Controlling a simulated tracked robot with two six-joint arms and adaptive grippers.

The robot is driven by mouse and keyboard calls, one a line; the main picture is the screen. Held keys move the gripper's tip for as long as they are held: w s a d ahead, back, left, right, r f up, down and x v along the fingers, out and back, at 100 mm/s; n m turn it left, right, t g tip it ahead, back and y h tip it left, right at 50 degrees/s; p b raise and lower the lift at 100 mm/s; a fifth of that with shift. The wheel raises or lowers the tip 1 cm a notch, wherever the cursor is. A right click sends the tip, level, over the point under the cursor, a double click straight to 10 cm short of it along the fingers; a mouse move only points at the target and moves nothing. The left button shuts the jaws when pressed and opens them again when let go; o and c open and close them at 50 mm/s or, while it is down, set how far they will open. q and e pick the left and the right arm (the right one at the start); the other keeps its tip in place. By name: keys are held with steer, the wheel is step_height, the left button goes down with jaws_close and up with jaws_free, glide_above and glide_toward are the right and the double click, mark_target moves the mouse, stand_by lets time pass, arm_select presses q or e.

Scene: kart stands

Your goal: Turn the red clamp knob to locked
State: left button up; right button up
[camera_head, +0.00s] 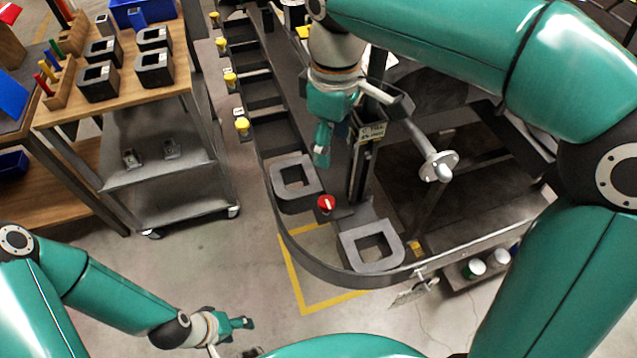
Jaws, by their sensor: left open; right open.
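The red clamp knob (326,203) is small and round, with a pale bar across its top. It sits on the dark stand between two grey square frames (293,178) (372,246). My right gripper (321,158) hangs above and behind the knob, apart from it, open and empty. My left gripper (240,338) is low at the bottom of the view, over the floor and far from the knob, open and empty. The lock marking by the knob is too small to read.
A wooden-topped cart (120,95) with dark blocks stands at the left. Several yellow knobs (242,125) line the stand's left edge. A post with a label (372,132) and a white flanged shaft (438,166) stand close to my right gripper. Floor at lower middle is clear.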

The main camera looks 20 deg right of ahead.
mark_target(327, 201)
steer(key=f, duration=1.6)
steer(key=shift+a+f+b, duration=0.25)
steer(key=shift+f+b, duration=0.1)
steer(key=shift+b, duration=0.05)
steer(key=shift+c, duration=0.3)
steer(key=c, duration=1.1)
